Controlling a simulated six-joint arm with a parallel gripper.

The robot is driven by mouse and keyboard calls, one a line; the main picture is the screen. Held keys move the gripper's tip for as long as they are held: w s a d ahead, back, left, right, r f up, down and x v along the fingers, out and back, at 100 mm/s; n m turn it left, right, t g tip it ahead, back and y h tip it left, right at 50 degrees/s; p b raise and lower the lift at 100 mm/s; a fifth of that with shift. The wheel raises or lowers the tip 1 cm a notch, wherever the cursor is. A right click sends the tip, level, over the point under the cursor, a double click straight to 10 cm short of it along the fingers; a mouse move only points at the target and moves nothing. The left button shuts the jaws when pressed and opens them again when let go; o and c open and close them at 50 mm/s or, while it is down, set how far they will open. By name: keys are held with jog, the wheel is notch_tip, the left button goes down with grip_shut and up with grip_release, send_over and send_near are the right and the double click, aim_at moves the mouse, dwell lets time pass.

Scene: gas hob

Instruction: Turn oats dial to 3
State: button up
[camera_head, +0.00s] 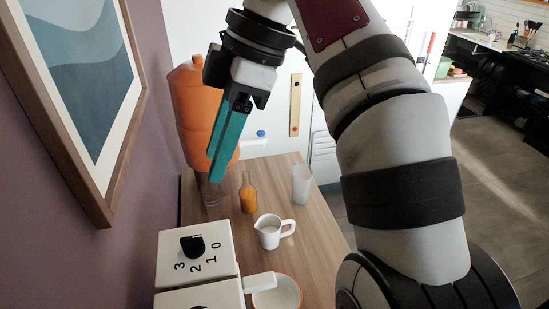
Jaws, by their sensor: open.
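A white box (174,278) stands at the lower left on the wooden counter. It has a black dial (193,244) with the numerals 3, 2, 1 and 0 curving around its lower and right side. I cannot tell for sure which numeral the dial points to. No oats label is readable. A second white box (200,296) with part of a black knob is cut off by the bottom edge. My gripper (220,165), with teal fingers, hangs above and beyond the dial, well apart from it. It is seen edge-on, open and empty.
A bowl with an orange rim (280,294) sits under a white spout (260,282) right of the boxes. A white jug (270,232), an orange bottle (248,194) and a glass (302,184) stand behind. An orange container (188,100) is behind my gripper. A wall is left.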

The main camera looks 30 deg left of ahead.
aim_at(191, 238)
jog(key=x, duration=1.5)
jog(key=shift+s+f, duration=0.1)
jog(key=shift+f, duration=0.3)
grip_shut()
